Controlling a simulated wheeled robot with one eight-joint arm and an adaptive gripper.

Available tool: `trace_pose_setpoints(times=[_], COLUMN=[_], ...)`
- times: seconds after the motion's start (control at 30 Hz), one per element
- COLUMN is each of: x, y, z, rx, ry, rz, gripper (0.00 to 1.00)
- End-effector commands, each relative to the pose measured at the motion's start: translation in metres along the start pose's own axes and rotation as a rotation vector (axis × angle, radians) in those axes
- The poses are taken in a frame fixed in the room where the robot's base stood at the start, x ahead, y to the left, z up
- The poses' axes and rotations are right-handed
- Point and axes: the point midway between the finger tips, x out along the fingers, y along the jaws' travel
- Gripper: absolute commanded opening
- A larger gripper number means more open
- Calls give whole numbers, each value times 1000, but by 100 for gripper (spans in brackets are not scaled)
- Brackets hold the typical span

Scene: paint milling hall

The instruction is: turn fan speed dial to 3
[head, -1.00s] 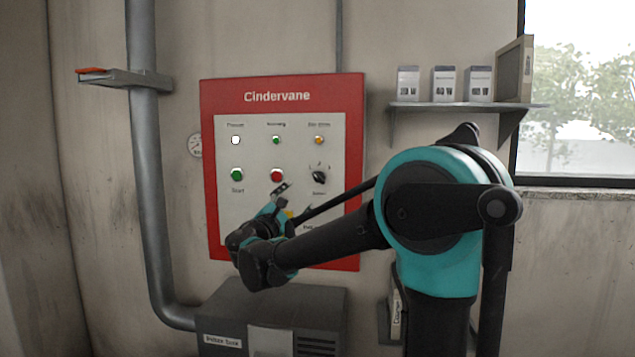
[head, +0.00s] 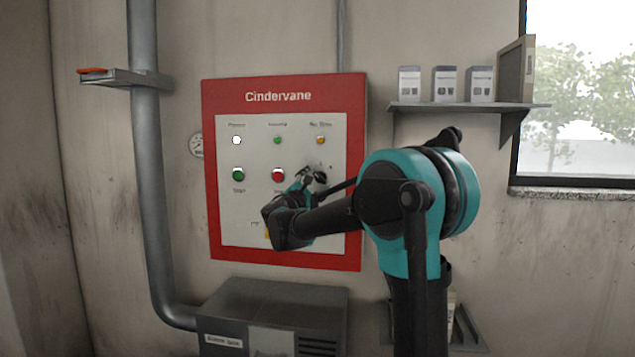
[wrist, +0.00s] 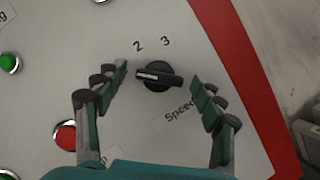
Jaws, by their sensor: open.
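The black fan speed dial (wrist: 158,76) sits on the pale panel face, labelled "Speed" below, with the numbers 2 and 3 above it in the wrist view. Its white pointer mark is on the left end of the knob, short of the 2. In the head view the dial (head: 319,178) is partly hidden by my gripper. My gripper (wrist: 160,82) is open, with one finger on each side of the dial and gaps on both sides. It also shows in the head view (head: 309,177), close to the panel.
The red-framed Cindervane panel (head: 355,130) carries a green button (head: 238,174) and a red button (head: 278,175) left of the dial, with indicator lamps above. A grey cabinet (head: 270,300) stands below. A shelf (head: 460,106) holds several boxes at right.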

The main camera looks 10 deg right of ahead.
Motion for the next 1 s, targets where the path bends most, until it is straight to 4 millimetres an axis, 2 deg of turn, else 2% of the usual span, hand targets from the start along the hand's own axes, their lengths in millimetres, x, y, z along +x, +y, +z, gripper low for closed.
trace_pose_setpoints(times=[0.13, 0.53, 0.77, 1.0], x=[0, 0, -1, -1], y=[0, 0, 0, 1], z=[0, 0, 0, 0], rx=[0, 0, 16, 110], ry=[0, 0, 0, 1], rz=[0, 0, -7, -46], gripper=[69, 19, 19, 19])
